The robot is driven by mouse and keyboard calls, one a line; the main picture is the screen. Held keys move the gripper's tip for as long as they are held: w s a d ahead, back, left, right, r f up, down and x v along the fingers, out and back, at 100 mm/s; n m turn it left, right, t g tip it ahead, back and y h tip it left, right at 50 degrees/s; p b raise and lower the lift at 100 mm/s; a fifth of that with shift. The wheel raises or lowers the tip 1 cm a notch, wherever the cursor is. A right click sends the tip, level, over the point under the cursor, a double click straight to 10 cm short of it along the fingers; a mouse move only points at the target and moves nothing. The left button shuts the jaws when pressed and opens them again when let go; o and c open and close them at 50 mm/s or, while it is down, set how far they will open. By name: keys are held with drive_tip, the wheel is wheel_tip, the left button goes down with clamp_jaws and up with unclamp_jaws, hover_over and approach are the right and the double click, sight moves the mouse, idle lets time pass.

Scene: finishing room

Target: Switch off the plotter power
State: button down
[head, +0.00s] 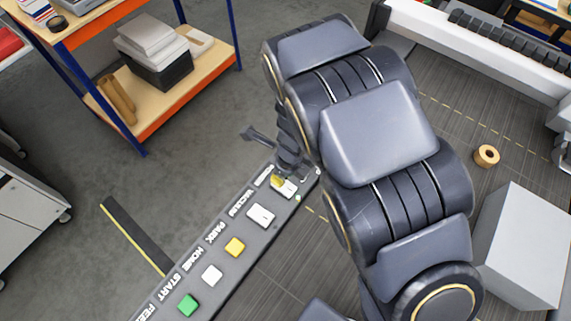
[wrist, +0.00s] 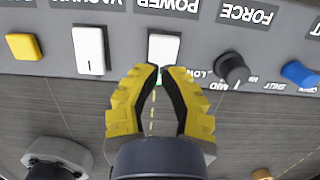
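The control panel (head: 236,208) runs diagonally below my arm in the head view. Its white POWER switch (head: 289,190) is partly covered there by my gripper (head: 278,181). In the wrist view the POWER switch (wrist: 164,48) sits under its label at top centre, with a small patch of green at its lower edge. My gripper (wrist: 161,69) is shut and empty, its yellow-and-black fingertips close together at the switch's lower edge. I cannot tell whether they touch it. Which way the switch is set is unclear.
The white VACUUM switch (wrist: 89,50) and yellow PARK button (wrist: 24,46) are left of POWER in the wrist view. A black knob (wrist: 232,68) and blue knob (wrist: 298,73) are to the right. A grey box (head: 522,245) stands right of my arm.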

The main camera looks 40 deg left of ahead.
sight(285, 188)
drive_tip(key=shift+a+f, duration=0.15)
drive_tip(key=shift+f, duration=0.7)
drive_tip(key=shift+a+f, duration=0.1)
drive_tip(key=shift+f, duration=0.7)
drive_tip(key=shift+a+f, duration=0.15)
drive_tip(key=shift+f, duration=0.15)
drive_tip(key=shift+d+r, duration=0.15)
drive_tip(key=shift+d, duration=0.75)
